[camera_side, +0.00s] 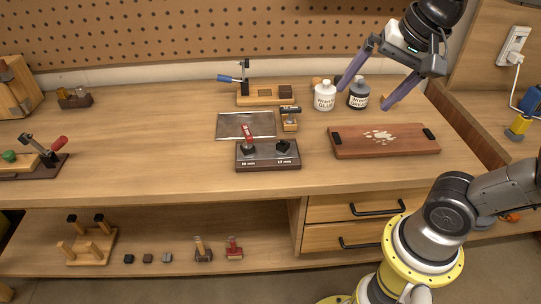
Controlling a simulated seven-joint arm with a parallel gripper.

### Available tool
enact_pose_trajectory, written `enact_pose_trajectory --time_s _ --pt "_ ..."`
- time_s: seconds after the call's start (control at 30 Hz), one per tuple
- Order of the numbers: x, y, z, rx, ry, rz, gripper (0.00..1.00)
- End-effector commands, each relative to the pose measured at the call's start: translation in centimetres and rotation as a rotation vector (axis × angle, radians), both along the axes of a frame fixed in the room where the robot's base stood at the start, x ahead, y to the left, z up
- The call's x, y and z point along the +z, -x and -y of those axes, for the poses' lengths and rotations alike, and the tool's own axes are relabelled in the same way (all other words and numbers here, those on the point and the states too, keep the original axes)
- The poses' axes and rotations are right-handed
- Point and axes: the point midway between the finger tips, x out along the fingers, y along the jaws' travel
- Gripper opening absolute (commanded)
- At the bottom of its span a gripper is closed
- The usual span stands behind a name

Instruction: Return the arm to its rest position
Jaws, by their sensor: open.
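My gripper (370,97) is in the upper right of the side view, above the back right of the workbench (130,160). Its two grey-purple fingers are spread wide apart and point downward, with nothing held between them. I cannot tell how high the fingertips are above the bench. My arm's yellow base and lower links are at the bottom right; part of the arm is outside the picture.
A wooden board (400,146) with black ends and a pale patch lies in front of my gripper. The pegboard (200,30) rises behind.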

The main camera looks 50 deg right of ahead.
Motion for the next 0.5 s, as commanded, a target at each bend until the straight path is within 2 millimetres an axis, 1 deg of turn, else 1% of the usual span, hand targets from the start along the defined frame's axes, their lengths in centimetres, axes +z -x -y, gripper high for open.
enact_pose_trajectory --time_s 0.03,0.1,0.2,0.33,0.4,0.5 --pt "-1.1 1.4 0.0 0.095 0.041 0.014 1.00" --pt "-2.7 2.7 -0.1 0.236 0.104 0.028 1.00" --pt "-4.9 4.1 -0.2 0.437 0.196 0.035 1.00" --pt "-7.3 4.8 -0.4 0.675 0.300 0.021 1.00" --pt "-7.8 4.8 -0.4 0.775 0.347 0.021 1.00" --pt "-7.6 4.4 -0.5 0.873 0.404 0.038 1.00"
